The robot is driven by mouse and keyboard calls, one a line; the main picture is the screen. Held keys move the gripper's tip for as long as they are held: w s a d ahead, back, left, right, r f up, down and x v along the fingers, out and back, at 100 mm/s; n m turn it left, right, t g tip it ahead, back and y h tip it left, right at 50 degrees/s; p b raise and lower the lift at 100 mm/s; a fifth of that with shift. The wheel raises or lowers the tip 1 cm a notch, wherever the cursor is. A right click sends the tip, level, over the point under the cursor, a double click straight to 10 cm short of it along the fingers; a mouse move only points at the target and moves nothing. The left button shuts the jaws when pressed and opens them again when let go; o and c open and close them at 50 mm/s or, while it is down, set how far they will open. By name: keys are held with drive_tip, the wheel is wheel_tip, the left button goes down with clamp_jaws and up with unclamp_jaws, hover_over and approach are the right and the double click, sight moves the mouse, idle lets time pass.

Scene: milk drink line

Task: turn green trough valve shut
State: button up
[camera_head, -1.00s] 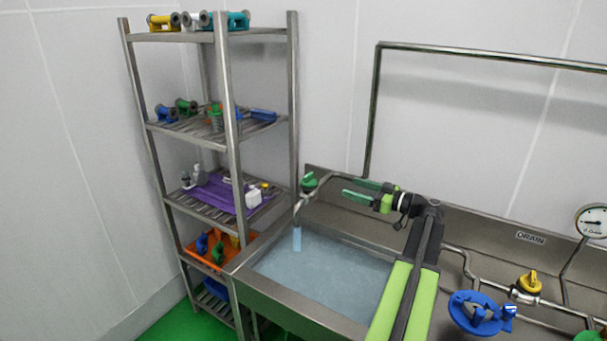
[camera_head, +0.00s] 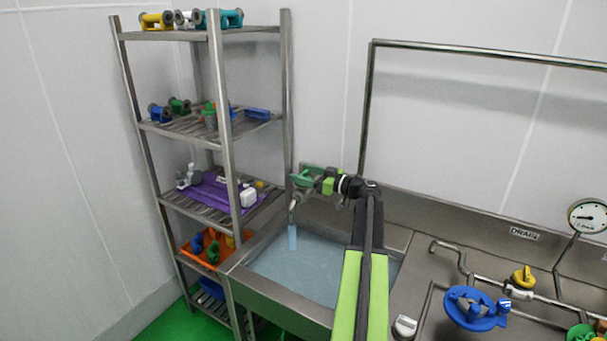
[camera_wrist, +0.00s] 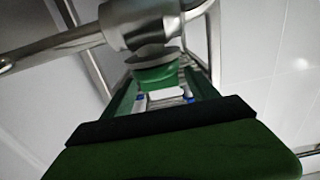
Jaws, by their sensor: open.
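The green trough valve sits on the steel pipe (camera_head: 294,203) above the left end of the water-filled trough. In the head view my gripper (camera_head: 305,176) is around it and mostly hides it. In the wrist view the green valve handle (camera_wrist: 156,76) hangs under a steel pipe fitting (camera_wrist: 140,22), between my two green fingers (camera_wrist: 160,98). My gripper is open; I cannot tell whether either finger touches the handle. A pale blue stream of water (camera_head: 292,238) falls from the spout into the trough (camera_head: 268,303).
A steel shelf rack (camera_head: 218,135) with coloured parts stands close at the left of the trough. A tall pipe frame (camera_head: 366,110) rises behind. To the right are a blue flanged part (camera_head: 462,318), a yellow valve (camera_head: 523,276) and a gauge (camera_head: 587,216).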

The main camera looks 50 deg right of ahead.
drive_tip(key=shift+w, duration=0.15)
drive_tip(key=c, duration=1.3)
drive_tip(key=shift+r, duration=0.1)
drive_tip(key=shift+c, duration=0.3)
